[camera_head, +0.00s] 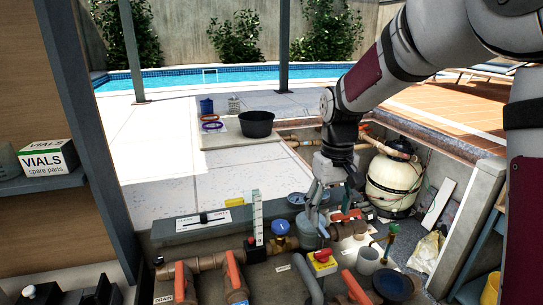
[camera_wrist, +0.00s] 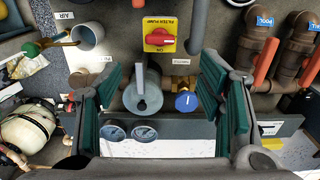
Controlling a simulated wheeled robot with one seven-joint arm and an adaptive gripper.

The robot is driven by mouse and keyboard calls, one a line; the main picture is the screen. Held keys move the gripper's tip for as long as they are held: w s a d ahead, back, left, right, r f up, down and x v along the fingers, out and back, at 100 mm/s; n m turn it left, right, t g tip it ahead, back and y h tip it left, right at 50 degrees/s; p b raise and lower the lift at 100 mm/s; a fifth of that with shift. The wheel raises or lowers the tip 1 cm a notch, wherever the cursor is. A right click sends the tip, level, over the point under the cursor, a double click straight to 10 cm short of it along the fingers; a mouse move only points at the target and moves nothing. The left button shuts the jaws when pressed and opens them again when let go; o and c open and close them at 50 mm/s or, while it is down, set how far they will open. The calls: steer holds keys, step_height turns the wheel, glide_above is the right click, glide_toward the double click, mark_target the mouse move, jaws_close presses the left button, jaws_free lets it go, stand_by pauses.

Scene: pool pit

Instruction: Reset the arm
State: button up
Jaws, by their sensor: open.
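My gripper (camera_head: 317,200) hangs over the pump pit in the head view, pointing down, with my arm coming in from the upper right. In the wrist view my gripper (camera_wrist: 163,100) has its two green-padded fingers wide apart with nothing held between them. A grey cylinder with a short handle (camera_wrist: 142,93) lies below the gap between the fingers, and I cannot tell how far below. A yellow and red filter pump switch (camera_wrist: 160,38) and a blue-handled valve (camera_wrist: 186,100) are close by.
Red-handled pipes (camera_head: 235,275) crowd the pit's front. A cream filter tank (camera_head: 393,183) stands right of my gripper. A black tub (camera_head: 256,123) sits on the paving behind. A vials box (camera_head: 47,157) is on the left shelf.

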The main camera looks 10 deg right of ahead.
steer(key=s+r+m+t, duration=0.1)
steer(key=s+r, duration=0.4)
steer(key=s, duration=0.6)
steer(key=s+r+m+t, duration=0.1)
steer(key=s+r+t, duration=0.3)
steer(key=s, duration=0.8)
steer(key=shift+s+r+t, duration=0.2)
steer(key=shift+r+t, duration=0.1)
steer(key=shift+r, duration=0.4)
